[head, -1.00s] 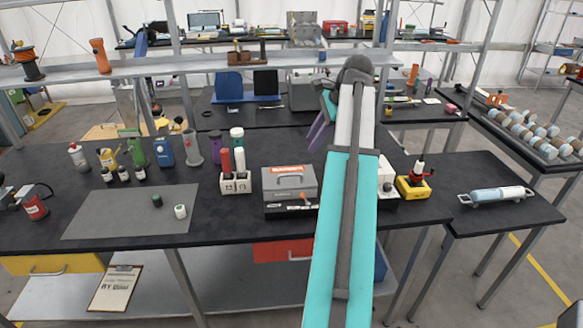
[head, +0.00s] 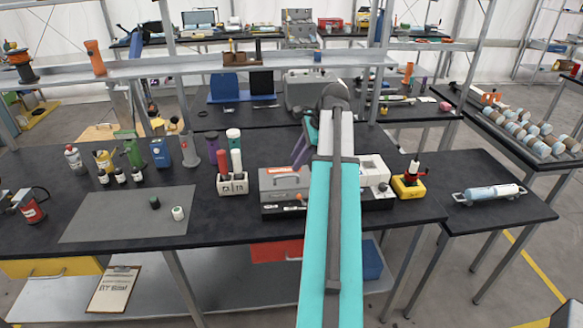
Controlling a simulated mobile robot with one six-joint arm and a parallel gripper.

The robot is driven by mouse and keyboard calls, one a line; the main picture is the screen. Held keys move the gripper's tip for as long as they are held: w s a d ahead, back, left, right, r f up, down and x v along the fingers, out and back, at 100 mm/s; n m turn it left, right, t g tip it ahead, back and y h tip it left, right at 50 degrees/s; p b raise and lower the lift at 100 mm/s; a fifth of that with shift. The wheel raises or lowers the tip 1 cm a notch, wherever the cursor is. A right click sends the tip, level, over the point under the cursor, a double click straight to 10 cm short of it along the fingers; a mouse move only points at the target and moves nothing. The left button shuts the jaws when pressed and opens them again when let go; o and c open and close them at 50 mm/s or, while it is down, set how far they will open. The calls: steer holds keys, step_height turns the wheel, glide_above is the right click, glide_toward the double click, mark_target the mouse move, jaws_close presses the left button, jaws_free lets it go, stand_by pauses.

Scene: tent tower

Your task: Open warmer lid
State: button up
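The warmer appears to be the grey metal box (head: 285,190) with a handle on its lid, on the near bench just left of my arm. Its lid looks shut. A darker base with a small orange part lies along its front. My gripper (head: 302,150) has purple fingers that point down above and behind the warmer's back right. The fingers look empty and apart from the lid. They are small and partly edge-on, so their opening is unclear. My arm hides the bench right of the warmer.
Left of the warmer stands a white holder (head: 232,184) with red and white bottles. To the right are a white device (head: 374,172) and a yellow-and-red tool (head: 411,182). A grey mat (head: 125,218) with two small jars lies left. A shelf (head: 200,65) crosses behind.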

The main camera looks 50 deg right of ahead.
mark_target(291, 175)
steer(key=shift+p+x, duration=0.65)
steer(key=shift+x, duration=2.35)
jaws_close()
steer(key=shift+d, duration=0.4)
steer(key=shift+a, duration=0.3)
steer(key=shift+d, duration=0.15)
